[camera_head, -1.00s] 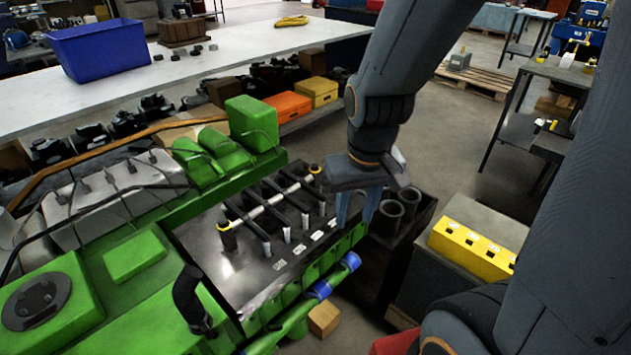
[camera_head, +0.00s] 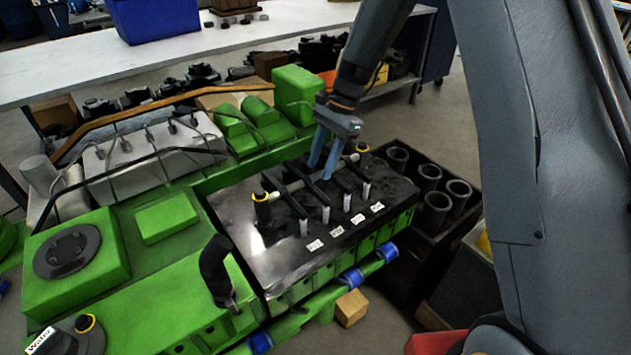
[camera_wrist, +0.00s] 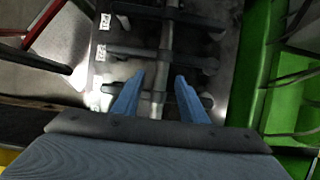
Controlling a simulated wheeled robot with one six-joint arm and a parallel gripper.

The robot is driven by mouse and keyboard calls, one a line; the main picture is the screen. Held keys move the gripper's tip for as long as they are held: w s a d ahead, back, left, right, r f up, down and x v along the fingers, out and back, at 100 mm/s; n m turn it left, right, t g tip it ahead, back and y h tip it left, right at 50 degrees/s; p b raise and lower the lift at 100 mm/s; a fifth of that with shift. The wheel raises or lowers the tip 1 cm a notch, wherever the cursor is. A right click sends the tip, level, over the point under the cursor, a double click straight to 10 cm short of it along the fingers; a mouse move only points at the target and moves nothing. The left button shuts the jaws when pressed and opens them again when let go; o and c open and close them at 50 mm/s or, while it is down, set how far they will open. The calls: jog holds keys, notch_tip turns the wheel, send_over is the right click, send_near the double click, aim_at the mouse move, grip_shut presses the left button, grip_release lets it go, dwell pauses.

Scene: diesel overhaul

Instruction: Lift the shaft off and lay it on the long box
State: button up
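The shaft (camera_head: 280,189) is a pale rod running across the black deck of the green engine, with dark cross arms along it and a yellow-ringed post at each end. In the wrist view the shaft (camera_wrist: 166,40) runs up the middle between my fingers. My gripper (camera_head: 319,166) is open, its blue fingers pointing down over the far half of the shaft. In the wrist view the fingers of my gripper (camera_wrist: 157,85) stand apart on either side of the rod, with gaps. I cannot tell how far down they reach. No box is clearly identifiable as the long box; my arm hides the right side.
A dark crate (camera_head: 398,232) with several upright cylinders stands right of the engine. A yellow object (camera_head: 483,243) shows partly behind my arm. Labelled upright pegs (camera_head: 326,215) line the deck beside the shaft. A white bench (camera_head: 60,68) with a blue bin (camera_head: 155,18) is behind.

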aim_at(312, 197)
jog(key=shift+a+f, duration=0.35)
jog(key=shift+f, duration=0.2)
jog(key=shift+p+x, duration=1.25)
jog(key=shift+x, duration=2.15)
jog(key=shift+s, duration=0.1)
grip_shut()
